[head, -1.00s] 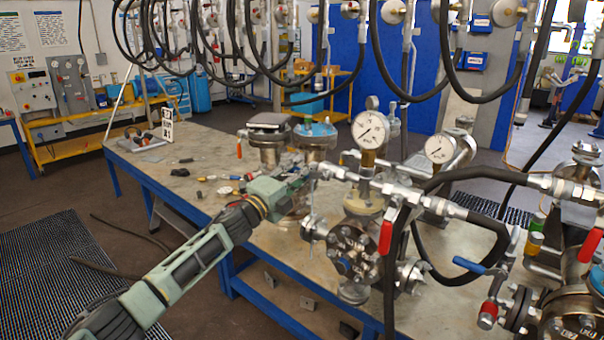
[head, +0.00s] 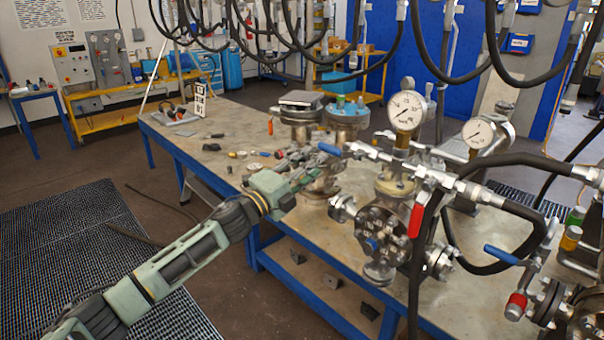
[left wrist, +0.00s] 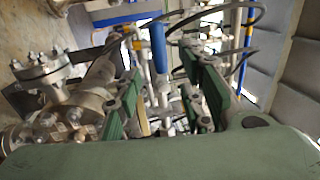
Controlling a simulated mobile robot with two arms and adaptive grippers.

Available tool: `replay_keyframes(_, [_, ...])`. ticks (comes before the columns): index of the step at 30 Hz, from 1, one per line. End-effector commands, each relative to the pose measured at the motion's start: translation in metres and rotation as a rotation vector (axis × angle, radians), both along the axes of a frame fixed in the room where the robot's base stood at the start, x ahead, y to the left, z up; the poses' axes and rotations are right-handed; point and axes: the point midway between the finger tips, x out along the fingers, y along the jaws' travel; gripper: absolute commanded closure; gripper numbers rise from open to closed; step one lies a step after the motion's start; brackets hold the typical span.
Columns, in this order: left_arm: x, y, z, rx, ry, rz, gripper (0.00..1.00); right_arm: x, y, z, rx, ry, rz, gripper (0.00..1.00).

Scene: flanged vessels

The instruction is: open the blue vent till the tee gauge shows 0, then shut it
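The blue vent handle (head: 329,149) sits at the left end of the pipe fitting by the tee, just beyond my left fingers. It also shows in the left wrist view (left wrist: 158,47), upright in the picture between the finger pads and farther off. My left gripper (head: 311,166) is open, with its green pads apart and nothing held. The tee gauge (head: 406,111) stands above the flanged vessel (head: 382,228). Its needle is too small to read surely. My right gripper is not in view.
A second gauge (head: 480,134) stands to the right. A red lever (head: 416,220) and black hoses (head: 500,205) crowd the right side. Two flanged vessels (head: 300,112) stand behind my gripper. The bench (head: 235,122) has loose small parts and clear room at left.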

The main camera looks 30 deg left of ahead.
Motion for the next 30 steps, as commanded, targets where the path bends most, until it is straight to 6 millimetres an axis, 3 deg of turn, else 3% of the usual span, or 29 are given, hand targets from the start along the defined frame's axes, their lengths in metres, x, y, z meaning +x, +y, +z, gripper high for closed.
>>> replay_keyframes(9, [-0.028, 0.010, -0.006, 0.001, 0.001, -0.001, 0.63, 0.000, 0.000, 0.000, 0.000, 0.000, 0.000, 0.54])
replay_keyframes(30, [-0.030, 0.011, -0.006, 0.001, 0.000, -0.001, 0.63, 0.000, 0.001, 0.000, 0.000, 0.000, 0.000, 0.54])
